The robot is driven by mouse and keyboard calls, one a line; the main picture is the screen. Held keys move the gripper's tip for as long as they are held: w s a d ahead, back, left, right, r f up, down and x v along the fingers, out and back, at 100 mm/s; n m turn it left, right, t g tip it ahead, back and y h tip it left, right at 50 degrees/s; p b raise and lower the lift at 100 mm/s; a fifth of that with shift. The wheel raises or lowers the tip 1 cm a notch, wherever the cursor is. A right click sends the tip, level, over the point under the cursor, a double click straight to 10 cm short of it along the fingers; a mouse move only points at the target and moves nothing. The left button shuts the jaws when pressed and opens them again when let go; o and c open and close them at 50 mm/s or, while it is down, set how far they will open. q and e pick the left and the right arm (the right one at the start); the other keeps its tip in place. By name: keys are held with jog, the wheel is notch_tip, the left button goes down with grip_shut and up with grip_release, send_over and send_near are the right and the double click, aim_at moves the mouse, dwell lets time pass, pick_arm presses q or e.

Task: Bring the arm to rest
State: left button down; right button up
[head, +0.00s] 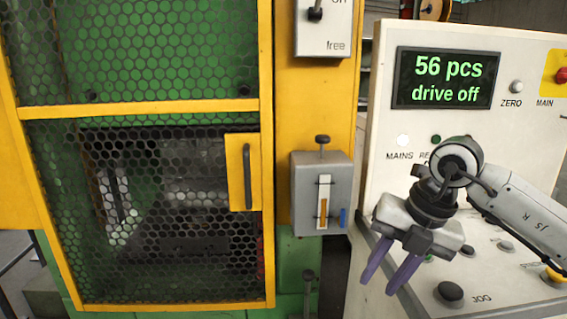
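My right gripper (390,278) is in front of the lower part of the white control panel (385,105), with my arm coming in from the right. Its two purple fingers point down and to the left. They stand apart with nothing between them. The gripper and wrist hide part of the panel, including some of its lamps, labels and buttons. Whether the fingers touch the panel cannot be told. My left gripper is not in the picture.
A yellow-framed mesh guard door (190,108) with a dark handle (247,175) is closed at left. A grey box (308,210) with a lever is on the yellow post. The display (445,80) reads "56 pcs, drive off". A black JOG knob (450,292) is below right of the gripper.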

jog(key=s+a+f+n+g+y, duration=0.15)
jog(key=s+a+y, duration=0.25)
jog(key=a, duration=0.4)
jog(key=s+a+f+n+g+y, duration=0.15)
jog(key=s+a+y, duration=0.25)
jog(key=a, duration=0.4)
jog(key=s+a+r+m+t+y, duration=0.2)
jog(key=a+r+m+y, duration=0.3)
jog(key=y, duration=0.4)
jog(key=w+d+f+m+t+h, duration=0.3)
jog(key=d+f+m+t+h, duration=0.4)
jog(key=m, duration=0.4)
jog(key=w+d+f+m+t+h, duration=0.2)
jog(key=d+f+m+t+h, duration=0.25)
jog(key=f+m+t, duration=0.55)
jog(key=s+d+f+m+g+h, duration=0.2)
jog(key=s+d+f+m+g, duration=0.1)
jog(key=s+f, duration=0.6)
jog(key=s+d+f+m+g+h, duration=0.3)
jog(key=s+f, duration=0.6)
jog(key=f, duration=0.3)
jog(key=d+m+g, duration=0.1)
jog(key=d+g, duration=0.1)
jog(key=g, duration=0.1)
jog(key=shift+s+d+f+h, duration=0.15)
jog(key=shift+s+f+h, duration=0.1)
jog(key=shift+f+h, duration=0.1)
